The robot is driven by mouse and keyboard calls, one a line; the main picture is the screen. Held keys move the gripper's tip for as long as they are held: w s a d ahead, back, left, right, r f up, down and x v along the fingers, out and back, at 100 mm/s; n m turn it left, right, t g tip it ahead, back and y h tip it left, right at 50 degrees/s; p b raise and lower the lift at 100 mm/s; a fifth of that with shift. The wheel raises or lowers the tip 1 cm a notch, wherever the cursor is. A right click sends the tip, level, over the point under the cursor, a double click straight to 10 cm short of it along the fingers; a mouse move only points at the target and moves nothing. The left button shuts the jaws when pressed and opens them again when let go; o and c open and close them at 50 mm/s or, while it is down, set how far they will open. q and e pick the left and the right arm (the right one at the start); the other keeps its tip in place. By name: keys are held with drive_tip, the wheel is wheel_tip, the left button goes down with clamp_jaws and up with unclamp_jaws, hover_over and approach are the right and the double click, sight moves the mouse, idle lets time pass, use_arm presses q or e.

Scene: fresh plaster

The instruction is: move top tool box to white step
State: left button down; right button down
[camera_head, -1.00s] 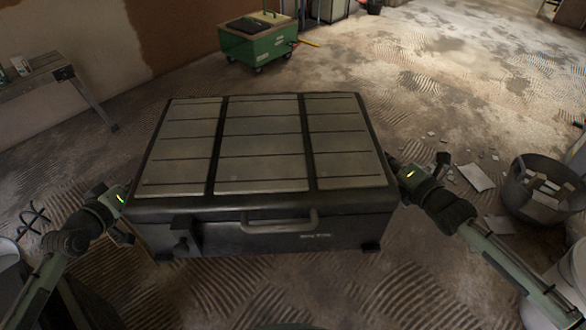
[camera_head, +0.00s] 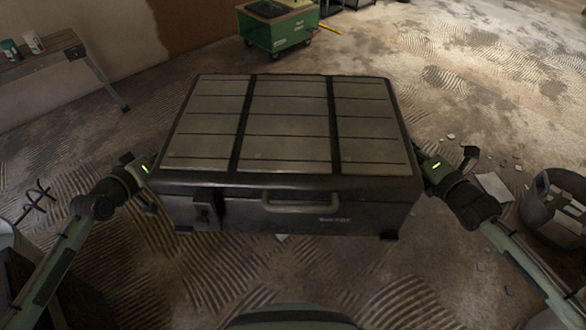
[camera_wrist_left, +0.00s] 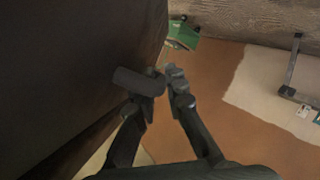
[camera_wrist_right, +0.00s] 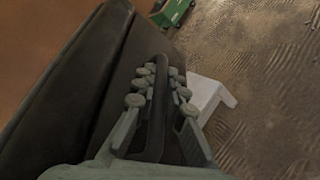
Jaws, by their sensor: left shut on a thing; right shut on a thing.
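The large black tool box (camera_head: 300,185) with grey lid panels is held level in front of me, apparently above the floor. My left gripper (camera_head: 148,172) is at its left side, shut on a dark side handle (camera_wrist_left: 138,82). My right gripper (camera_head: 424,165) is at its right side, shut on the right side handle (camera_wrist_right: 157,115). A white flat-topped thing (camera_wrist_right: 208,92) shows past the box in the right wrist view; I cannot tell whether it is the white step. The box hides the floor behind and below it.
A green wheeled cart (camera_head: 280,30) stands at the back. A work table (camera_head: 38,55) with small containers is at the far left. A grey bucket (camera_head: 556,210) and a pale sheet (camera_head: 494,187) are on the right. Floor beyond the box is largely open.

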use_arm(q)
drive_tip(key=shift+w+d+r, duration=0.3)
drive_tip(key=shift+w, duration=0.15)
use_arm(e)
drive_tip(key=shift+w+d+r, duration=0.25)
drive_tip(key=shift+w+d, duration=0.1)
drive_tip(key=shift+w, duration=0.1)
